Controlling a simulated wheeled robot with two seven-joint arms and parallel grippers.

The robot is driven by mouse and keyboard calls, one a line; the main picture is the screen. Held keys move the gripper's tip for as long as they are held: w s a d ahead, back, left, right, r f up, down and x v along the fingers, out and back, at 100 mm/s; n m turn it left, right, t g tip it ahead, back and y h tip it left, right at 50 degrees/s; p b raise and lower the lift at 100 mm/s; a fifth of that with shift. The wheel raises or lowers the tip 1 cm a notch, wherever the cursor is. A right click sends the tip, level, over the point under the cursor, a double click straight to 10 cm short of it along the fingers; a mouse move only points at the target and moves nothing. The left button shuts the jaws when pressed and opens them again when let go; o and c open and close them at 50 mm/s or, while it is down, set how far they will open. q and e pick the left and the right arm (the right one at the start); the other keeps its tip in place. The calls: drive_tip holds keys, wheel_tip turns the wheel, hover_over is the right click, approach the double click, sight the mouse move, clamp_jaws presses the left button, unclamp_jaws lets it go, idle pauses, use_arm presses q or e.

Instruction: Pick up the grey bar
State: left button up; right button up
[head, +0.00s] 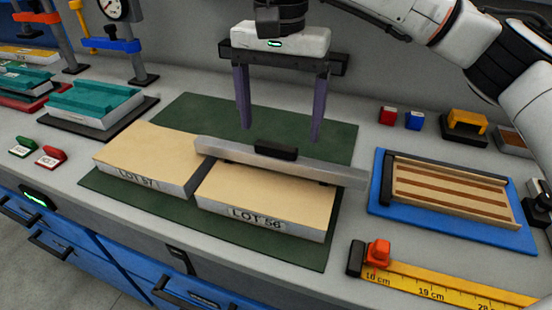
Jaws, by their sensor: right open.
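The grey bar (221,153) is a long straight bar with a black grip block (275,150) on its top middle. It lies across two tan-topped panels, LOT 57 (150,150) on the left and LOT 56 (262,195) on the right, and its right end reaches past the LOT 56 panel. My right gripper (279,134) hangs above and behind the bar, fingers pointing down and spread wide to either side of the grip block. It is open and empty. Whether the fingertips touch anything is hard to tell. My left gripper is not in view.
The panels lie on a dark green mat (335,135). To the right are a blue tray (377,205) with a striped wooden board, a yellow ruler (450,284) with an orange slider, and small red and blue blocks. Teal panels and a gauge stand (131,50) are at left.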

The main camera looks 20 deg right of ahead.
sight(276, 145)
drive_tip(key=shift+w+a+f, duration=0.1)
drive_tip(key=shift+a+f, duration=0.05)
drive_tip(key=shift+f, duration=1.05)
drive_tip(key=shift+w+a+f, duration=0.1)
drive_tip(key=shift+f, duration=1.05)
drive_tip(key=c, duration=1.8)
drive_tip(key=shift+r, duration=0.15)
drive_tip(key=shift+c, duration=0.6)
